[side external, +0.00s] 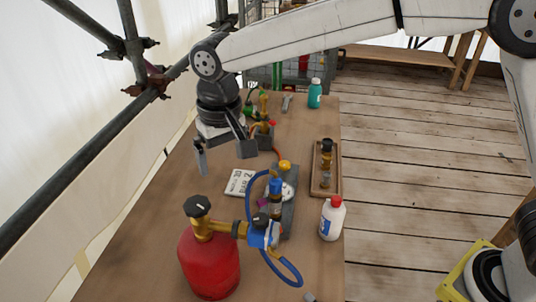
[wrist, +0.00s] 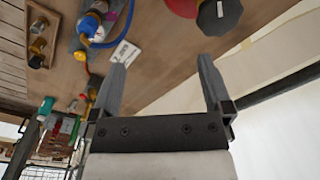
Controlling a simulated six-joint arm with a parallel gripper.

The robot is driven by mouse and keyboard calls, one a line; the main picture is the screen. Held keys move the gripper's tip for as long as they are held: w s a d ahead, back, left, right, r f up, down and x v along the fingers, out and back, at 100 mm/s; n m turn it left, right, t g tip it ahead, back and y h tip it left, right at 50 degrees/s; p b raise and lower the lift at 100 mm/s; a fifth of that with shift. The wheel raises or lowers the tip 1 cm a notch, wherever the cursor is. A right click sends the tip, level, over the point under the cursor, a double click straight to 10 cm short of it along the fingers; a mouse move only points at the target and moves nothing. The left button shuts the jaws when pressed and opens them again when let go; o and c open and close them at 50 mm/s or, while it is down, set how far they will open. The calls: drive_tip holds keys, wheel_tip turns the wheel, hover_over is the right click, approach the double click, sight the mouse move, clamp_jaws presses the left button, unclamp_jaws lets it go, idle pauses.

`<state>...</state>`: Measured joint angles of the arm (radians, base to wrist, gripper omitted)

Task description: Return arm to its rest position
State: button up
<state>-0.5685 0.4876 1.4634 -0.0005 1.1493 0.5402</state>
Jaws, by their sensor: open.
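My gripper (side external: 222,160) hangs above the left part of the wooden table (side external: 150,230) in the side view. Its two fingers are spread apart with nothing between them. In the wrist view my gripper (wrist: 162,80) also shows open and empty, with bare table and pale sheeting beyond the fingers. My white arm reaches in from the upper right.
A red gas cylinder (side external: 208,260) with a blue hose stands at the front. A white card (side external: 238,183), a grey block (side external: 288,215) with fittings, a wooden tray (side external: 327,188), a white bottle (side external: 332,218) and a teal bottle (side external: 315,95) are on the table. A scaffold pole (side external: 90,135) runs along the left.

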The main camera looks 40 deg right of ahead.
drive_tip(key=s+d+f+t, duration=0.1)
drive_tip(key=s+d+f, duration=0.15)
drive_tip(key=d, duration=0.55)
drive_tip(key=s+d+f, duration=0.1)
drive_tip(key=d+f, duration=0.2)
drive_tip(key=d, duration=0.4)
drive_tip(key=s+d+f+t, duration=0.1)
drive_tip(key=s+d+f, duration=0.5)
drive_tip(key=s+d, duration=0.5)
drive_tip(key=shift+s+d, duration=0.2)
drive_tip(key=shift+d, duration=0.55)
